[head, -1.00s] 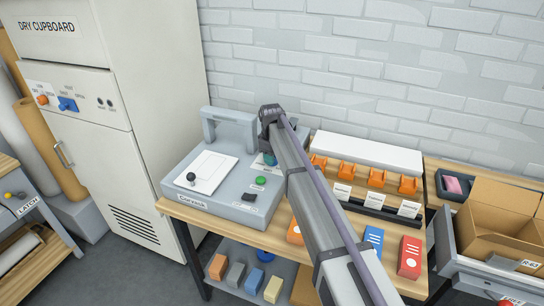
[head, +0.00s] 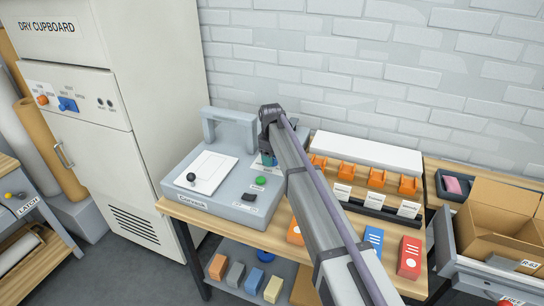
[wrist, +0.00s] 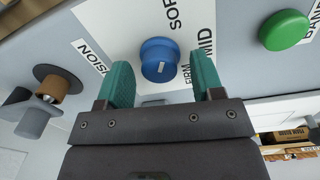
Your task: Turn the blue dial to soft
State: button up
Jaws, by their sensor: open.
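The blue dial (wrist: 160,58) is a round knob on a white plate of the grey machine (head: 225,202), clearest in the wrist view. Labels SOFT (wrist: 174,14), MID (wrist: 206,44) and FIRM (wrist: 186,76) run down its right side. A small pale mark shows on the dial's lower part; I cannot tell which label it points to. My gripper (wrist: 163,78) is open, its teal fingers on either side of the dial's lower part, with no clear contact. In the head view my gripper (head: 268,158) is over the machine's back right and hides the dial.
A green button (wrist: 285,30) is right of the dial and a brown-and-grey knob (wrist: 53,86) is left. Orange holders (head: 346,169) stand right of my arm. The dry cupboard has another blue control (head: 67,104).

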notch_tip(320, 180, up, 11)
jog(key=p, duration=1)
jog(key=shift+s+f, duration=0.2)
jog(key=shift+a, duration=0.1)
jog(key=s+d+m, duration=0.4)
jog(key=s+d, duration=0.4)
jog(key=s, duration=0.3)
jog(key=s+d+m, duration=0.4)
jog(key=s+d, duration=0.4)
jog(key=s, duration=0.4)
jog(key=s+d+m, duration=0.5)
jog(key=s+d, duration=0.2)
jog(key=s, duration=0.5)
jog(key=shift+d, duration=0.4)
jog(key=shift+w, duration=0.1)
jog(key=shift+c, duration=0.2)
